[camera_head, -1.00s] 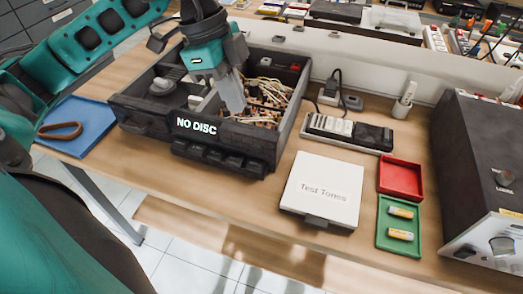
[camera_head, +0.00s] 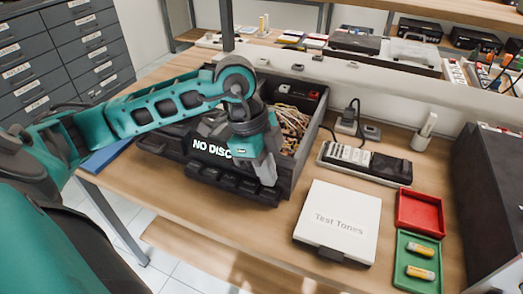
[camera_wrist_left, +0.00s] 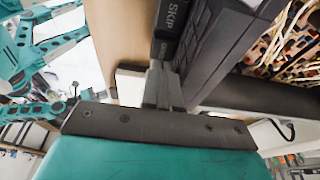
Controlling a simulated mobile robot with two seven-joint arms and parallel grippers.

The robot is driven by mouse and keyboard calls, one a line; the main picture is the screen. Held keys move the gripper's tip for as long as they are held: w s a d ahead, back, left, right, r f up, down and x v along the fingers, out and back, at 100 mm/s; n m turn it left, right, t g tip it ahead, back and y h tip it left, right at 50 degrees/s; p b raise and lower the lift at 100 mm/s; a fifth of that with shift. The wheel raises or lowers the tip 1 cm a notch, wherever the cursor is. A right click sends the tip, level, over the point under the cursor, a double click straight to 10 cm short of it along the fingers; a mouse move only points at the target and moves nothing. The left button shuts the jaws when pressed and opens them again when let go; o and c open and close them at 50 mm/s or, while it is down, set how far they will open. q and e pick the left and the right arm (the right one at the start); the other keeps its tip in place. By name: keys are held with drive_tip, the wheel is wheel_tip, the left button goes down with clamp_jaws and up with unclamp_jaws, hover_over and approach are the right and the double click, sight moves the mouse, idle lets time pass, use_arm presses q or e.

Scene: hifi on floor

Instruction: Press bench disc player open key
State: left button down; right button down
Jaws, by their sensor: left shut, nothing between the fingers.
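The disc player (camera_head: 292,172) is a black, open-topped box with loose wiring inside, and its front display reads "NO DISC" (camera_head: 212,149), partly covered by my arm. A row of dark keys (camera_head: 225,182) runs along its lower front. My left gripper (camera_head: 268,180) is shut and empty, pointing down at the right end of the key row. In the left wrist view, its closed fingertips (camera_wrist_left: 164,72) are close to a key marked "SKIP" (camera_wrist_left: 168,20) and the key beside it. I cannot tell whether they touch. The open key's label is not readable. My right gripper is not in view.
A white "Test Tones" case (camera_head: 338,225) lies right of the player. Beyond it are a red tray (camera_head: 420,213), a green tray with batteries (camera_head: 408,283) and a remote-like device (camera_head: 365,162). A dark box (camera_head: 490,190) stands at the right edge. Bench space in front is clear.

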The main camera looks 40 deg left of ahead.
sight(270, 192)
use_arm(q)
drive_tip(key=shift+f, duration=1.15)
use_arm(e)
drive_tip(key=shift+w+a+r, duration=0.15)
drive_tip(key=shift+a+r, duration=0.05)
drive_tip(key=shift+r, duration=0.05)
